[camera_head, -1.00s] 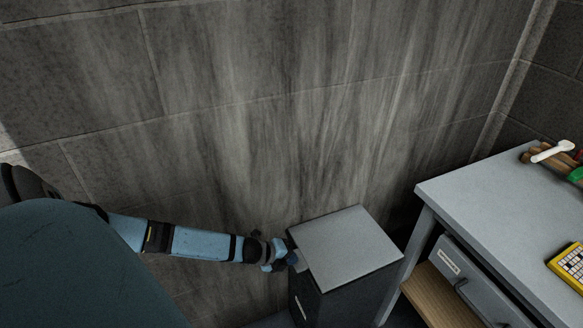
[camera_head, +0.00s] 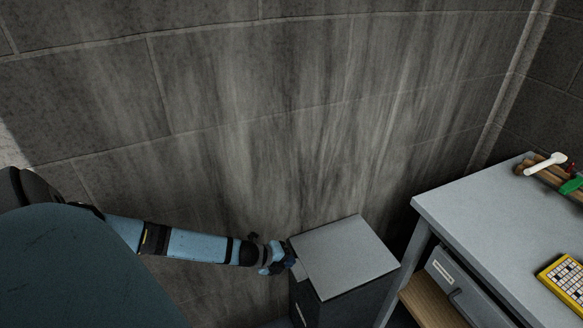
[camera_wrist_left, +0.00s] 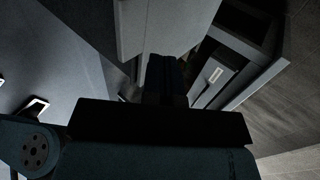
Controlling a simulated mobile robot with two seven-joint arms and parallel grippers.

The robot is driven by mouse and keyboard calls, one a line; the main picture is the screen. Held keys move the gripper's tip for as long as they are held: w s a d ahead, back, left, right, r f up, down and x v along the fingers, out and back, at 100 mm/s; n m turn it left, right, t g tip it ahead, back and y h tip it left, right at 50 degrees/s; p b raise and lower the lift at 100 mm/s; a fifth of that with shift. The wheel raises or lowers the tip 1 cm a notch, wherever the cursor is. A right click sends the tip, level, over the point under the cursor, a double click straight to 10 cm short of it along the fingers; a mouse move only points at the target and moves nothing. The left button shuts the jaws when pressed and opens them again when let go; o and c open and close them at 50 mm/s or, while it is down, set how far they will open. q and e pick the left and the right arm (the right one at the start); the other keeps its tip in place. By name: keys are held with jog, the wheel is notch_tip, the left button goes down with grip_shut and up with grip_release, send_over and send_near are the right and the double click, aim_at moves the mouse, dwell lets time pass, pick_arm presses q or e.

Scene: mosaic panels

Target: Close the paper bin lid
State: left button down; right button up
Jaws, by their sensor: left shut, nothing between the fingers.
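The paper bin (camera_head: 345,301) is a dark box standing against the wall, left of the table. Its grey lid (camera_head: 348,252) lies across the top and looks level and down, with no clear gap showing along the front edge. My left gripper (camera_head: 289,261) is at the lid's left edge, shut and empty. I cannot tell whether it touches the lid. In the left wrist view the gripper (camera_wrist_left: 165,75) is a dark shape in front of grey panels, and its fingertips are hard to make out. My right gripper is not in view.
A grey table (camera_head: 470,205) stands to the right, with a drawer (camera_head: 456,286) and a wooden shelf (camera_head: 427,308) below. A stained tile wall (camera_head: 270,120) rises behind the bin.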

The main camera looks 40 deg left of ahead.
pick_arm(q)
jog(key=s+a+r, duration=0.3)
jog(key=s, duration=0.4)
jog(key=shift+r+p, duration=0.3)
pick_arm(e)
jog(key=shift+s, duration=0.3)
pick_arm(q)
jog(key=shift+s, duration=0.1)
jog(key=s+d+r+n+t, duration=0.1)
jog(key=s+d+n, duration=0.3)
jog(key=d+n, duration=0.75)
jog(key=s+d+r+n+t, duration=0.15)
jog(key=s+d+n, duration=0.25)
jog(key=d+n, duration=0.75)
notch_tip(320, 180, up, 12)
jog(key=d+m+p, duration=0.2)
jog(key=m+p, duration=0.1)
jog(key=p, duration=1)
jog(key=shift+s+d+m+g+y, duration=0.25)
jog(key=shift+d+m+g+y, duration=0.05)
jog(key=shift+d+g, duration=0.1)
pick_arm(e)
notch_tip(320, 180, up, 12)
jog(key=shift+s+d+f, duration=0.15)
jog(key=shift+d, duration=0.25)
